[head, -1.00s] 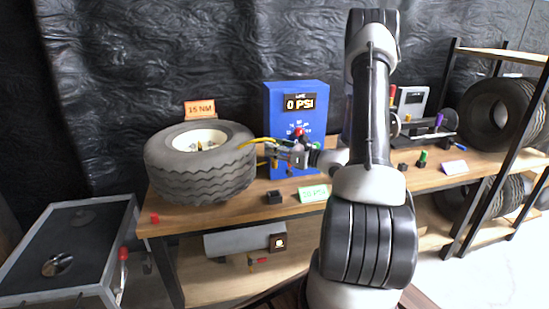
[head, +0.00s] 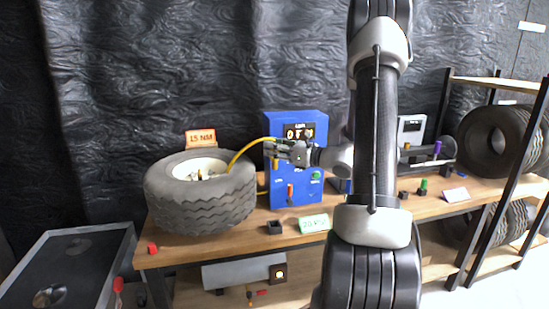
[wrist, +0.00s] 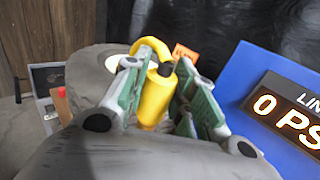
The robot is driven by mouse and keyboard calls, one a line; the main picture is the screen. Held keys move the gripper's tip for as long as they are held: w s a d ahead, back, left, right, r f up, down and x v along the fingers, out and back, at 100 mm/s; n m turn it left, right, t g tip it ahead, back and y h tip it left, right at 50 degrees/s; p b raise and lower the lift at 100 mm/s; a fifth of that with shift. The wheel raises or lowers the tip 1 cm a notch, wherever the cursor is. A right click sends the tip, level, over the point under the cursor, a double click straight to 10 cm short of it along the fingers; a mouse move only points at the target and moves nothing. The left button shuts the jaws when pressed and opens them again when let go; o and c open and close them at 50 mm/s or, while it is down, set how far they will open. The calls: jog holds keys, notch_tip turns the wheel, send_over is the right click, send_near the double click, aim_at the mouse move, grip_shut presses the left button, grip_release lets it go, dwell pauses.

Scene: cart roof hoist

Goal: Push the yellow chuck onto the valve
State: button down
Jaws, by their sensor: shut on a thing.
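My gripper (head: 272,152) is shut on the yellow chuck (wrist: 155,98), which stands roughly upright between the green-lined fingers in the wrist view. In the head view the chuck (head: 275,163) hangs below the fingertips, in front of the blue box and to the right of the tire. A yellow hose (head: 247,148) arcs from the gripper left and down towards the wheel's middle. The tire (head: 200,205) lies flat on the bench with a cream rim (head: 187,168). Small parts show at the rim's centre, but I cannot make out the valve.
The blue box (head: 312,190) with a PSI display stands right behind my gripper. An orange sign (head: 200,138) is behind the tire. A black block (head: 274,228) and a green card (head: 314,223) sit at the bench front. A shelf with tires (head: 492,130) is at the right.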

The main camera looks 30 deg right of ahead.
jog(key=shift+r, duration=3.85)
jog(key=shift+f, duration=0.1)
jog(key=shift+f, duration=1.2)
jog(key=w+a, duration=1.8)
jog(key=a, duration=0.3)
jog(key=shift+a, duration=0.15)
jog(key=shift+w, duration=0.1)
jog(key=shift+f, duration=3.15)
